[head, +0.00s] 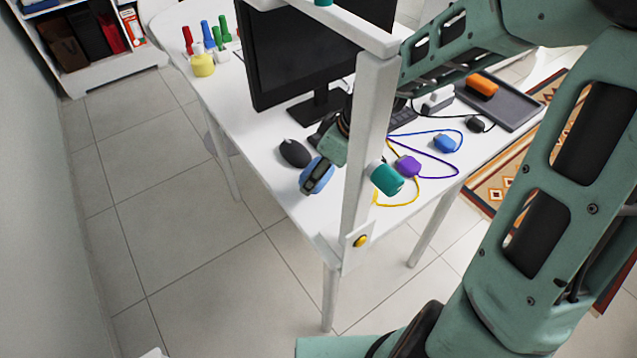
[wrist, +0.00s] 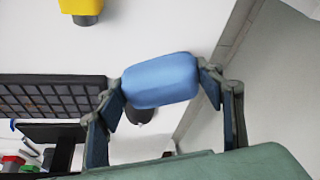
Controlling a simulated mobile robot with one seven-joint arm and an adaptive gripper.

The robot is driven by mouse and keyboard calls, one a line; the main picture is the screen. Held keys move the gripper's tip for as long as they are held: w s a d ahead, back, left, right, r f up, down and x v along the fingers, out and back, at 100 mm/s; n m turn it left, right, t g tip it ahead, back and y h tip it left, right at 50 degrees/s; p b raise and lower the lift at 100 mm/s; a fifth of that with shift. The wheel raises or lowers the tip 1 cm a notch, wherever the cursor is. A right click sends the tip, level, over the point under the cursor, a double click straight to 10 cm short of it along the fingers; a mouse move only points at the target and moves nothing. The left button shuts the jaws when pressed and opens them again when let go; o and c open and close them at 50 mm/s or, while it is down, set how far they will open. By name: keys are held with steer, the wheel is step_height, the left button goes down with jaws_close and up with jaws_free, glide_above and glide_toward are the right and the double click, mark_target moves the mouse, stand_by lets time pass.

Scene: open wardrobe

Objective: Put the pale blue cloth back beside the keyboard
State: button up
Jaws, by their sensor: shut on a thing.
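The pale blue cloth (wrist: 158,80) is a rounded blue bundle between the two fingers of my gripper (wrist: 162,84) in the wrist view. My gripper is shut on it. In the head view the cloth (head: 312,176) and my gripper (head: 320,170) are near the front left edge of the white desk, beside the black mouse (head: 295,152). I cannot tell whether the cloth touches the desk. The keyboard (wrist: 50,96) lies left of the cloth in the wrist view, apart from it. In the head view the keyboard (head: 402,118) is partly hidden by a white post and my arm.
A white post (head: 368,140) stands close to my gripper at the desk (head: 270,190). A monitor (head: 310,50) stands behind. Right of the post are a teal cylinder (head: 385,179), purple (head: 408,166) and blue (head: 444,143) pieces with cords, and a dark tray (head: 510,106).

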steer(key=shift+a+f, duration=0.2)
steer(key=shift+f, duration=0.05)
step_height(320, 180, down, 3)
steer(key=shift+f+b, duration=0.1)
steer(key=shift+b, duration=0.3)
steer(key=o, duration=1.5)
steer(key=shift+o, duration=0.2)
steer(key=p+v, duration=0.5)
steer(key=v, duration=0.7)
steer(key=shift+d, duration=0.1)
